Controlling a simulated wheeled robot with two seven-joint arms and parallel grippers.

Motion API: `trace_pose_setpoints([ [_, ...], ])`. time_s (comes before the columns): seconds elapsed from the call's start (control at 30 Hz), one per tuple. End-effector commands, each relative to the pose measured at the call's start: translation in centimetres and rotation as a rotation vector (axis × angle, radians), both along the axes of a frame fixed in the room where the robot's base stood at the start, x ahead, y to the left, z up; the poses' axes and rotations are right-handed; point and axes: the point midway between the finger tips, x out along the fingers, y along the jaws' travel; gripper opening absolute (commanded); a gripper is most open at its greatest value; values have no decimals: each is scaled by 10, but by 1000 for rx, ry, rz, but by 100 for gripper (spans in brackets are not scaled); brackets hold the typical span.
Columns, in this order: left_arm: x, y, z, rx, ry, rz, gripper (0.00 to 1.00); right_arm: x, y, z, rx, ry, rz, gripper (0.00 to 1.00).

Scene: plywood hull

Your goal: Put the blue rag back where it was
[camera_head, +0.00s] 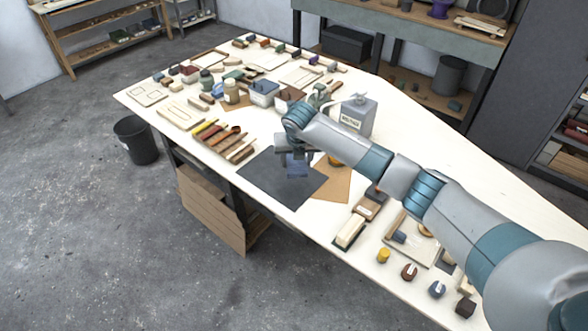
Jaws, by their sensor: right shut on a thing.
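My right gripper (295,154) reaches in from the right and points down over the dark grey mat (265,180) near the table's front edge. It is shut on the blue rag (297,170), a small dark blue piece that shows just below the fingers. The fingers and wrist partly hide it. I cannot tell whether the rag touches the mat or hangs just above it. My left gripper is not in view.
A grey metal can (358,117) stands close behind my right wrist. A row of wooden-handled tools (224,142) lies left of the mat. A brown sheet (333,185) lies to its right. Jars and small blocks crowd the far left; the table's right back is clear.

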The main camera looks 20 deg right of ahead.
Motion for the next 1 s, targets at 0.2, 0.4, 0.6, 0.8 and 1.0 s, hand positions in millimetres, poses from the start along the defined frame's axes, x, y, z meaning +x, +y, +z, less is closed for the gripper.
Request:
trace_pose_setpoints([
  [0.2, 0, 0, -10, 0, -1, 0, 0, -4, 20, 3, -1, -4, -107, 33],
  [0.4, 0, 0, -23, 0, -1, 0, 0, -15, 50, 8, -3, -5, -312, 33],
  [0.6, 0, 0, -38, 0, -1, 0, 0, -34, 81, 13, -4, -6, -571, 33],
  [0.8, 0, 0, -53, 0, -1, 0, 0, -59, 108, 15, -6, -4, -850, 33],
  [1.0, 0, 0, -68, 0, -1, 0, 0, -88, 130, 15, -4, -2, -1145, 33],
])
